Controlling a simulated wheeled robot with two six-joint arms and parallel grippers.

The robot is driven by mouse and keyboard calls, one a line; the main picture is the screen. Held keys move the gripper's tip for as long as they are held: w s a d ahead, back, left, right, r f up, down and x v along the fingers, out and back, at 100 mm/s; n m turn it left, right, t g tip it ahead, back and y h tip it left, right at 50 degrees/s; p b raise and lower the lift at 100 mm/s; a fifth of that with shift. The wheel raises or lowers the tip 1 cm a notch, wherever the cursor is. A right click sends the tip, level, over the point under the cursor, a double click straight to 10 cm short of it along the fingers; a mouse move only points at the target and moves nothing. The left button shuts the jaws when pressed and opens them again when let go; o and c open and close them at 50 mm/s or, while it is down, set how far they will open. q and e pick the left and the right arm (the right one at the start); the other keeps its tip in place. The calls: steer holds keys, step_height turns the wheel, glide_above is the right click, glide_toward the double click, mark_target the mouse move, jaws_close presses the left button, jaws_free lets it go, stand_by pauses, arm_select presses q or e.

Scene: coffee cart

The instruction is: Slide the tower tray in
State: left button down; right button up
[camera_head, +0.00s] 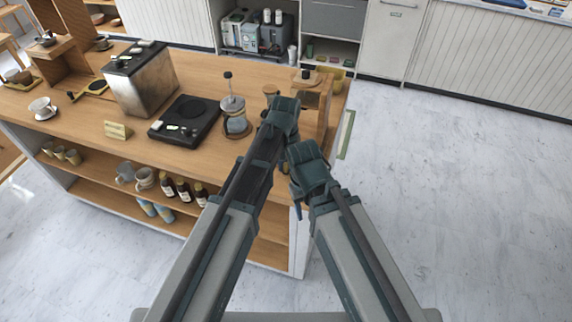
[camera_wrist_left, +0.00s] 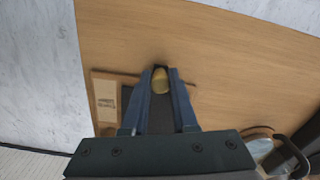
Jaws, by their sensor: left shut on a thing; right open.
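A wooden tower stand (camera_head: 325,105) stands at the right end of the counter, partly behind my arms. In the left wrist view a pale wooden part of it (camera_wrist_left: 105,98) shows left of the fingers. My left gripper (camera_wrist_left: 160,72) is shut on a small brass-coloured thing (camera_wrist_left: 160,82), low over the wooden top, which looks like the tray's knob. The tray itself is mostly hidden by my gripper, and I cannot tell how far out it is. My right gripper (camera_head: 298,150) is open and empty, nearer and lower, by the counter's front right corner.
A french press (camera_head: 234,118), a black scale (camera_head: 186,121) and a metal-sided box machine (camera_head: 140,80) stand left of my left gripper. Shelves below the counter (camera_head: 85,103) hold cups and bottles. The floor to the right (camera_head: 450,190) is clear.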

stand_by(0.3)
arm_select(q)
steer(key=w, duration=0.2)
steer(key=w+d, duration=0.1)
steer(key=w, duration=0.2)
steer(key=w+d, duration=0.1)
steer(key=w, duration=0.1)
steer(key=shift+w+d, duration=0.2)
steer(key=shift+w, duration=0.05)
steer(key=shift+s, duration=0.15)
steer(key=c, duration=0.7)
jaws_free()
steer(key=shift+r, duration=0.15)
step_height(320, 180, up, 14)
steer(key=p, duration=1.4)
steer(key=shift+f, duration=0.2)
